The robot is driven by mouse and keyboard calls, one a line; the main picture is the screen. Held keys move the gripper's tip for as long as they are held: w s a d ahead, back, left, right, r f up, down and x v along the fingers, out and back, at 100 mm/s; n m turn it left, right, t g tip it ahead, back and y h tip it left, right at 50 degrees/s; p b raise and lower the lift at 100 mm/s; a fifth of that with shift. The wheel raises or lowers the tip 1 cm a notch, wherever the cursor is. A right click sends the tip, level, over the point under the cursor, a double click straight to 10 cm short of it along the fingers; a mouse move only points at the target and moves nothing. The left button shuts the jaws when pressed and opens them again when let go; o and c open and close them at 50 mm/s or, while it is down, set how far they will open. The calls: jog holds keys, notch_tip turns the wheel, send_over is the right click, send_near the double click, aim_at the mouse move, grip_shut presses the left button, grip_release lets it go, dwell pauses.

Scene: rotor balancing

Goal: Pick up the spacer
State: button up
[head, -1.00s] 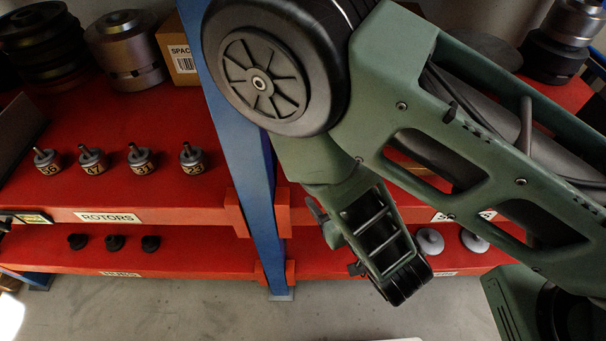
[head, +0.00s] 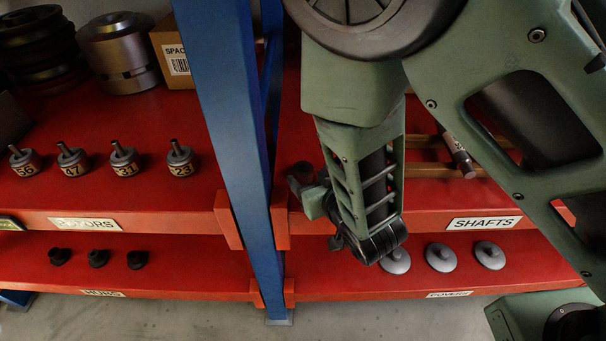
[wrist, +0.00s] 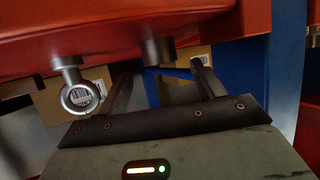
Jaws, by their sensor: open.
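No part can be clearly told as the spacer.
A blue post (head: 222,110) divides the red shelves. Several numbered rotors (head: 124,160) stand left of it. Small black hubs (head: 98,258) and grey covers (head: 441,257) lie on the lower shelf. A shaft (head: 459,158) rests on a wooden rack at right.

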aim_at(304, 169)
jog(key=shift+p+x, duration=0.85)
jog(key=shift+x, duration=1.85)
jog(key=c, duration=1.3)
